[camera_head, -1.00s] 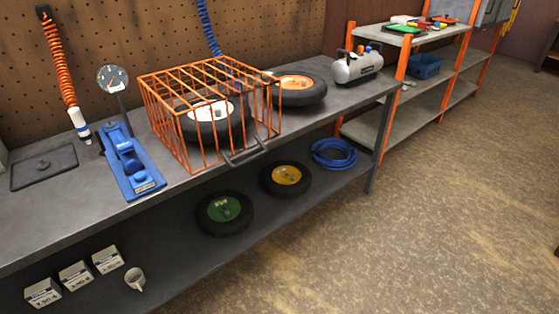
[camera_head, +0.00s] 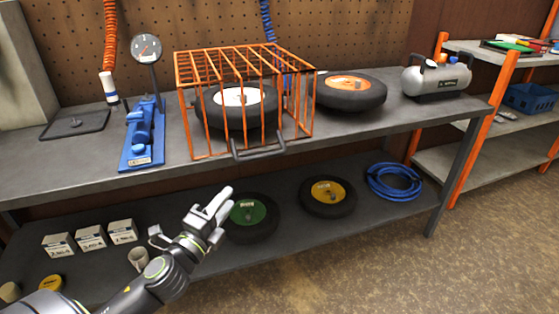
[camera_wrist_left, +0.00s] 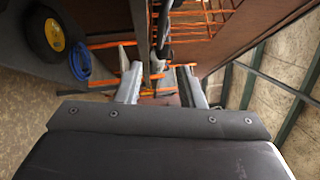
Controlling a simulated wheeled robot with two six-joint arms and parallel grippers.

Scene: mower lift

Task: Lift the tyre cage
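The tyre cage (camera_head: 243,58) is an orange wire box with a dark handle (camera_head: 258,151) low on its front. It stands on the grey workbench top over a black tyre with a white hub (camera_head: 238,108). Orange wires of the cage also show at the top of the left wrist view (camera_wrist_left: 205,18). My left gripper (camera_head: 219,206) is in front of the bench, below and left of the handle and apart from it. Its two fingers stand apart in the left wrist view (camera_wrist_left: 160,86). My right gripper is not in view.
Left of the cage is a blue tool (camera_head: 143,135) with a dial gauge (camera_head: 146,48). Right of it are an orange-hubbed tyre (camera_head: 350,91) and a compressor (camera_head: 437,77). The lower shelf holds a green-hubbed wheel (camera_head: 249,216), a yellow-hubbed wheel (camera_head: 328,195) and a blue hose (camera_head: 393,183).

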